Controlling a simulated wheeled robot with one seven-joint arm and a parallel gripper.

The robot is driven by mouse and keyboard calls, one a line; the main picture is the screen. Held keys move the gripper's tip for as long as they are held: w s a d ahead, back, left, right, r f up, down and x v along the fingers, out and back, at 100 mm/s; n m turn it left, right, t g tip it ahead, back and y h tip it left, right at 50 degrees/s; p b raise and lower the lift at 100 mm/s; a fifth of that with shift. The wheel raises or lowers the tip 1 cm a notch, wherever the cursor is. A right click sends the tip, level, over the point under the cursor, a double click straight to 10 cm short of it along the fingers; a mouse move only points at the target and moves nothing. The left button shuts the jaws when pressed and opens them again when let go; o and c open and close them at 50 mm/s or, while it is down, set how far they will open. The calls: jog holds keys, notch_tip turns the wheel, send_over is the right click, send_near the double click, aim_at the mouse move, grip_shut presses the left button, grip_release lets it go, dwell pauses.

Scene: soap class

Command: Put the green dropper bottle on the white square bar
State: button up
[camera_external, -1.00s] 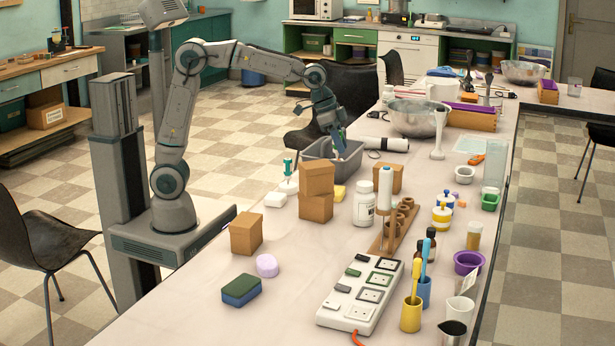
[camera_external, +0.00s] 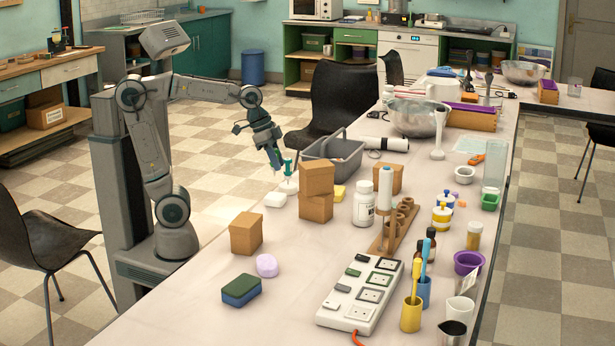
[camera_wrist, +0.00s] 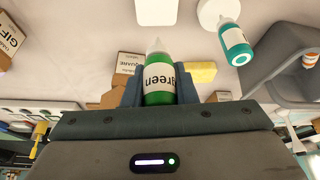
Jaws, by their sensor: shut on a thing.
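My gripper (camera_wrist: 158,90) is shut on the green dropper bottle (camera_wrist: 157,88), whose white label reads "green" and whose pale tip points up in the wrist view. In the external view my gripper (camera_external: 275,162) hangs above the table's left edge; the held bottle is hard to make out there. The white square bar (camera_external: 275,200) lies on the table below my gripper and apart from it. In the wrist view the bar (camera_wrist: 155,10) is at the top edge, beyond the bottle's tip.
A teal dropper bottle (camera_wrist: 235,42) stands close by, at a round white piece (camera_wrist: 213,12). The grey tray (camera_external: 335,155) is behind, with a yellow sponge (camera_wrist: 201,72) near it.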

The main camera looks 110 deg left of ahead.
jog(key=shift+f+b, duration=0.8)
jog(key=shift+f, duration=2.3)
jog(key=shift+f, duration=0.1)
jog(key=shift+f, duration=0.15)
jog(key=o, duration=1)
jog(key=shift+c, duration=0.2)
jog(key=shift+r, duration=0.55)
jog(key=p+v, duration=0.5)
jog(key=v, duration=0.2)
